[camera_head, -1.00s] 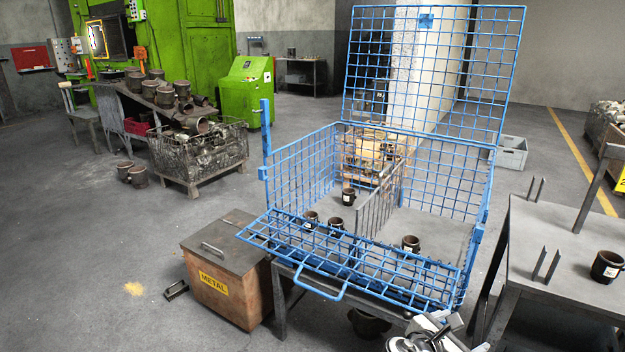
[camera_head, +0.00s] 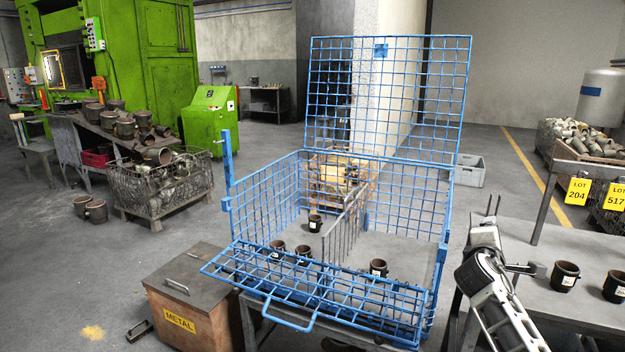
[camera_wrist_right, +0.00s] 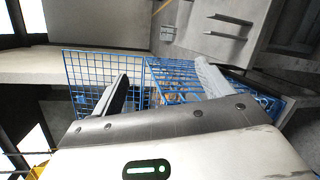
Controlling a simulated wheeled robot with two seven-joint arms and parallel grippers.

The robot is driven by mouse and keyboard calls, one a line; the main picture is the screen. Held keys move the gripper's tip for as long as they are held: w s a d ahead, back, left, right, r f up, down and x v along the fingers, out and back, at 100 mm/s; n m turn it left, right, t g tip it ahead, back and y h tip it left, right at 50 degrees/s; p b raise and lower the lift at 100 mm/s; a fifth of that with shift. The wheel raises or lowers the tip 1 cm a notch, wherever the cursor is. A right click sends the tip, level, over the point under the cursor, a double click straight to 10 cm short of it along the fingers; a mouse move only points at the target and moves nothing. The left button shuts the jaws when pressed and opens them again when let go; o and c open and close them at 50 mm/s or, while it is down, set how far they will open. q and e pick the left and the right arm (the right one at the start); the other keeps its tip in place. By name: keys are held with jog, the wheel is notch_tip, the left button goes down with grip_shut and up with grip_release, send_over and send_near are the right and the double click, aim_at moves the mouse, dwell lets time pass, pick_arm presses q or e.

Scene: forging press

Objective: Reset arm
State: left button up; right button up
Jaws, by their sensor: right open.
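My right gripper (camera_head: 532,268) is at the lower right in the head view, between the blue wire basket (camera_head: 335,240) and a labelled dark cup (camera_head: 565,276) on the grey table. The right wrist view shows its two fingers (camera_wrist_right: 165,88) spread apart with nothing between them; the basket (camera_wrist_right: 92,72) appears behind them. The basket's lid is raised and its front flap is folded down. Several dark cups stand inside, one of them (camera_head: 378,267) in the right compartment. My left gripper is out of view.
The grey table (camera_head: 590,308) at right also bears a second cup (camera_head: 614,287). A rusty METAL bin (camera_head: 190,305) stands left of the basket. A green press (camera_head: 115,50) and crates of parts (camera_head: 165,190) are farther back. The left floor is mostly clear.

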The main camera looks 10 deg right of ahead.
jog(key=w+a+r+m+t+y, duration=0.2)
jog(key=w+a+m+t+y, duration=0.35)
jog(key=a+m+y, duration=0.45)
jog(key=s+a+f+g+y, duration=0.1)
jog(key=s+a+f, duration=0.35)
jog(key=f, duration=0.25)
jog(key=s+a+f+g+y, duration=0.1)
jog(key=s+a+f, duration=0.2)
jog(key=s+f, duration=0.3)
jog(key=s+a+f+g, duration=0.1)
jog(key=s+a+f, duration=0.35)
jog(key=f, duration=0.25)
jog(key=s+a+f+g, duration=0.1)
jog(key=s+a+f, duration=0.1)
jog(key=s, duration=0.5)
jog(key=s+a+f+g+y, duration=0.1)
jog(key=s+a+f, duration=0.2)
jog(key=s, duration=0.5)
jog(key=s+a+f+g+y, duration=0.1)
jog(key=s+a+f, duration=0.2)
jog(key=s, duration=0.5)
jog(key=shift+s+a+m+g, duration=0.2)
jog(key=shift+a+m+g, duration=0.15)
jog(key=shift+a+m, duration=0.05)
